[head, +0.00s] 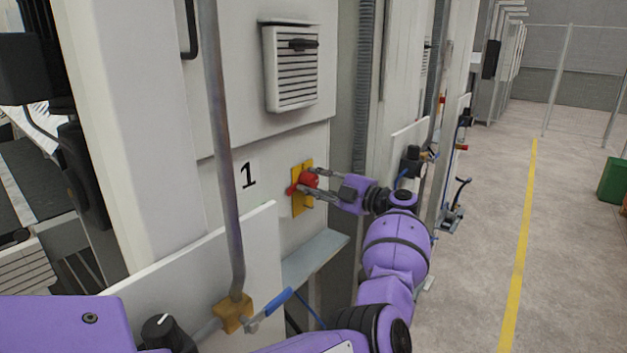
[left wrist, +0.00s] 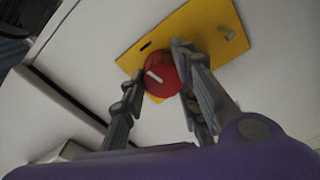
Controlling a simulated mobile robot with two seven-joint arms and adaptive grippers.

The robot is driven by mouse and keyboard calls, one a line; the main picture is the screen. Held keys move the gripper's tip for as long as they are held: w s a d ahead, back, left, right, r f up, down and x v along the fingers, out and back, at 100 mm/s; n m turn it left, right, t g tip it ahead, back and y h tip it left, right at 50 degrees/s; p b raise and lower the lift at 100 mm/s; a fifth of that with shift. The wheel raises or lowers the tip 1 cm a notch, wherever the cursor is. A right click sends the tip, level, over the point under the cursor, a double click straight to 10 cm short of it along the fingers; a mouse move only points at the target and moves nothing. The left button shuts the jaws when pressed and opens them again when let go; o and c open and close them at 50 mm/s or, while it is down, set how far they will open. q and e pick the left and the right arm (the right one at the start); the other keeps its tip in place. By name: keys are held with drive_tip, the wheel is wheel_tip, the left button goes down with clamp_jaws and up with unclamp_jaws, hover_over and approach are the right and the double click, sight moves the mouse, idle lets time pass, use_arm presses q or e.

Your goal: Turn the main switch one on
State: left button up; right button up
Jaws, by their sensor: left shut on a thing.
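The main switch one is a red rotary knob (head: 309,177) on a yellow plate (head: 296,187), mounted on the pale machine panel just right of a black "1". My left gripper (head: 312,185) reaches it from the right and is shut on the knob, one finger on each side. In the left wrist view the red knob (left wrist: 163,76) with its white mark sits between the fingertips of my left gripper (left wrist: 157,68), in front of the yellow plate (left wrist: 205,25). The mark looks slanted in that picture. My right gripper is not in view.
A grey vertical pipe (head: 222,150) runs down left of the switch to a valve with a blue handle (head: 270,306). A ledge (head: 315,257) juts out below the switch. A louvred vent (head: 292,75) is above it.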

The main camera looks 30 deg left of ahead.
use_arm(q)
drive_tip(key=shift+w+r+m, duration=0.2)
drive_tip(key=shift+r+m, duration=0.4)
drive_tip(key=shift+m, duration=0.6)
drive_tip(key=shift+m+p, duration=0.3)
drive_tip(key=o, duration=1)
drive_tip(key=shift+w, duration=0.1)
drive_tip(key=shift+o, duration=0.2)
drive_tip(key=shift+f, duration=0.25)
drive_tip(key=shift+f, duration=0.15)
drive_tip(key=s+d, duration=0.1)
drive_tip(key=d, duration=1.1)
drive_tip(key=shift+s, duration=0.15)
